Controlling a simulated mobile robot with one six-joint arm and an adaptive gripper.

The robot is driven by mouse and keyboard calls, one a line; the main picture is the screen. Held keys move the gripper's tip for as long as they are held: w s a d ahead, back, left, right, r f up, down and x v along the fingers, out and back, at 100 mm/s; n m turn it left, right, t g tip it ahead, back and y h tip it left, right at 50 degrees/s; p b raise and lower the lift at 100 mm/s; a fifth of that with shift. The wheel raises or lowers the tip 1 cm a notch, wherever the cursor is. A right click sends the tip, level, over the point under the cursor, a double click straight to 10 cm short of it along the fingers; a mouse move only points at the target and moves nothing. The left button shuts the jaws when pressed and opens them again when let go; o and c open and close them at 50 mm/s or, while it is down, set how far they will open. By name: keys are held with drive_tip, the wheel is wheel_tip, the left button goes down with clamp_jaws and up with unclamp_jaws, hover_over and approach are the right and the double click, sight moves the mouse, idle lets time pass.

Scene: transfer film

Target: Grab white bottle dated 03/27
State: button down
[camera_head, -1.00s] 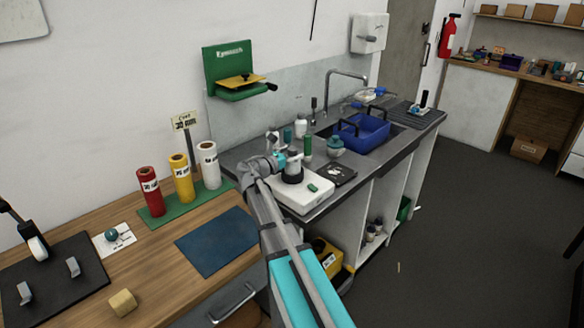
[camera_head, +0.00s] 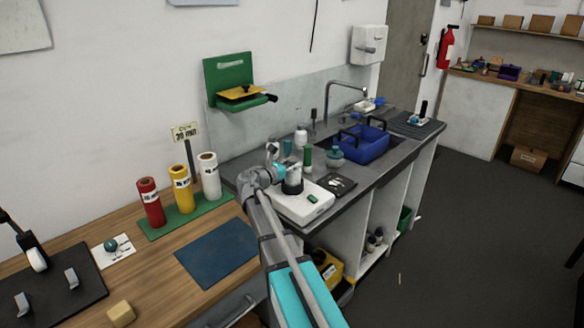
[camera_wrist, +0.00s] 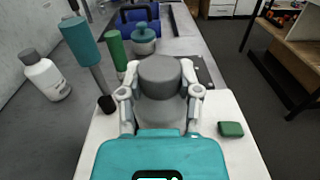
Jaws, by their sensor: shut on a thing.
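My gripper (camera_wrist: 160,92) is shut on a grey-topped cylinder (camera_wrist: 160,75), with one finger on each side of it. In the head view the cylinder (camera_head: 292,186) looks dark near its base and is over a white flat device (camera_head: 305,206) on the counter; I cannot tell whether it touches the device. No date is legible on it. A white bottle with a grey cap (camera_wrist: 46,78) stands apart on the counter, left of my gripper in the wrist view. It also shows in the head view (camera_head: 301,137), behind my gripper. Its label is too small to read.
Near my gripper stand a teal-topped tool (camera_wrist: 80,42), a green cylinder (camera_wrist: 116,50) and a teal jar (camera_wrist: 144,40). A blue basket (camera_head: 365,142) is at the sink. Red, yellow and white rolls stand on a green strip (camera_head: 160,231) at left.

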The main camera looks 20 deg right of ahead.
drive_tip(key=shift+r+p, duration=1.35)
drive_tip(key=shift+r, duration=0.1)
drive_tip(key=s+a+r+p, duration=0.3)
drive_tip(key=s+r+p, duration=0.7)
drive_tip(key=s, duration=0.3)
drive_tip(key=shift+s, duration=0.35)
